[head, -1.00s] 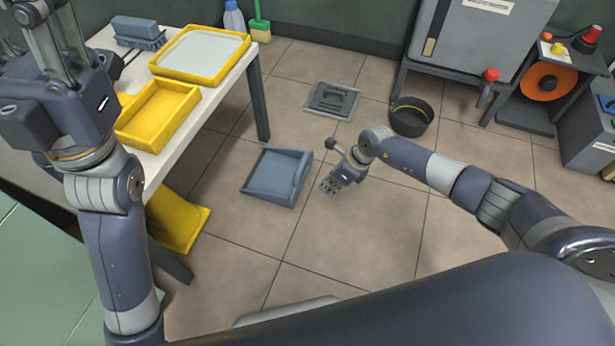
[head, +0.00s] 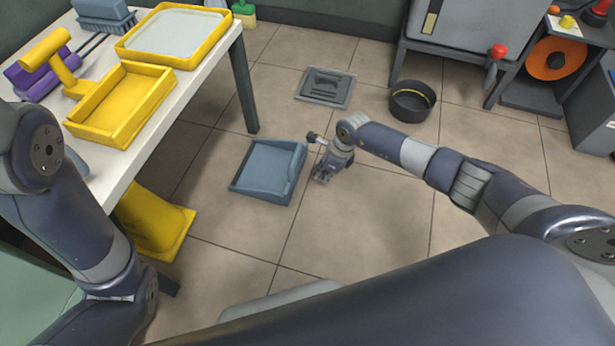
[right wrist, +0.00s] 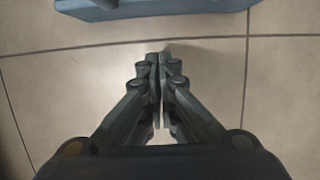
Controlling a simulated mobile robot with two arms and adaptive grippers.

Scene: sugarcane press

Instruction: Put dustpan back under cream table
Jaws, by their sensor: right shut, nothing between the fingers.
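The blue-grey dustpan (head: 262,170) lies on the tiled floor, just right of the cream table (head: 203,88), in the head view. In the right wrist view a blue-grey edge, likely the dustpan's (right wrist: 150,8), shows at the top. My right gripper (head: 322,176) is low over the floor just right of the dustpan, apart from it. Its fingers (right wrist: 159,95) are together with nothing between them. My left arm comes in over the table's near side; its gripper is out of the picture.
On the table are a yellow dustpan-like tray (head: 124,105), a yellow-rimmed tray (head: 172,37) and a brush (head: 103,14). A yellow object (head: 158,225) is on the floor by the table. A floor drain (head: 325,88) and a black round pan (head: 412,102) are farther back. Floor right of my gripper is clear.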

